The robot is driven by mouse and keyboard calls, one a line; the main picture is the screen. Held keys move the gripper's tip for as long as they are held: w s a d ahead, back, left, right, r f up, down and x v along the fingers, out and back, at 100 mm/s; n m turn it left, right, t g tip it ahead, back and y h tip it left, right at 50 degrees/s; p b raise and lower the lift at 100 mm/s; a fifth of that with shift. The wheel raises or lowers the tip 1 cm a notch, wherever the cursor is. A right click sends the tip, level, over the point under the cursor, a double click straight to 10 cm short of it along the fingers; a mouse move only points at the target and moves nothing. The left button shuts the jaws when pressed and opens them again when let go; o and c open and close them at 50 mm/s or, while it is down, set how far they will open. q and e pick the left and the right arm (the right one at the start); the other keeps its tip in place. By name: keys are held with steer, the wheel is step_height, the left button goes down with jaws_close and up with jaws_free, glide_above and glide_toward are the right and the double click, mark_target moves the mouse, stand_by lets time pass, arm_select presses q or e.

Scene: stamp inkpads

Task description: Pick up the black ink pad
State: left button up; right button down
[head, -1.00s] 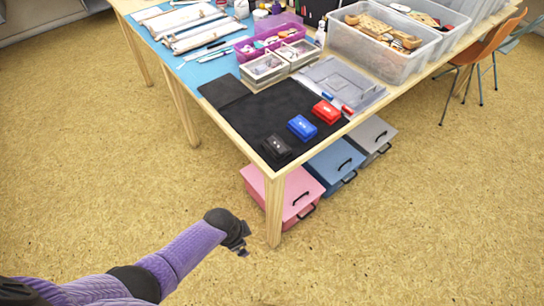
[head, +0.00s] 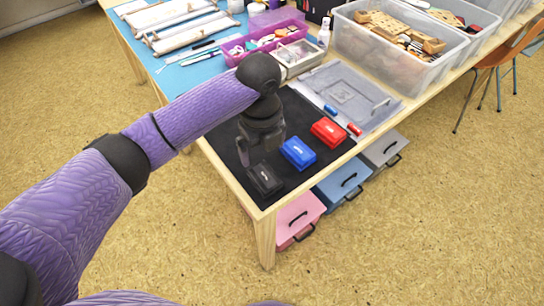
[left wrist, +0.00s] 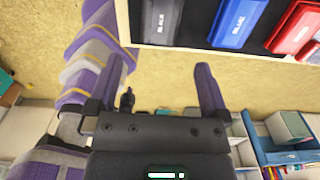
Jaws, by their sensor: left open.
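The black ink pad (head: 265,179) sits on the dark mat near the table's front corner. It also shows at the top of the left wrist view (left wrist: 162,20), labelled, past the fingertips. My left gripper (head: 258,153) is above the mat, just behind the black pad in the head view, with its fingers pointing down. In the left wrist view its two fingers (left wrist: 161,66) are apart with nothing between them. The blue ink pad (head: 298,153) and red ink pad (head: 328,132) stand in a row to the right. My right gripper is not in view.
The dark mat (head: 219,143) covers the table corner. A clear lid (head: 350,92) lies behind the red pad, with small blue and red items near it. A large clear bin (head: 385,50) stands farther back. Pink, blue and grey boxes (head: 342,187) are under the table.

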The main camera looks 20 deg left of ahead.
mark_target(264, 176)
arm_select(q)
step_height(264, 176, down, 10)
steer(key=b, duration=0.5)
steer(key=shift+r, duration=0.1)
steer(key=c, duration=0.9)
steer(key=shift+c, duration=0.9)
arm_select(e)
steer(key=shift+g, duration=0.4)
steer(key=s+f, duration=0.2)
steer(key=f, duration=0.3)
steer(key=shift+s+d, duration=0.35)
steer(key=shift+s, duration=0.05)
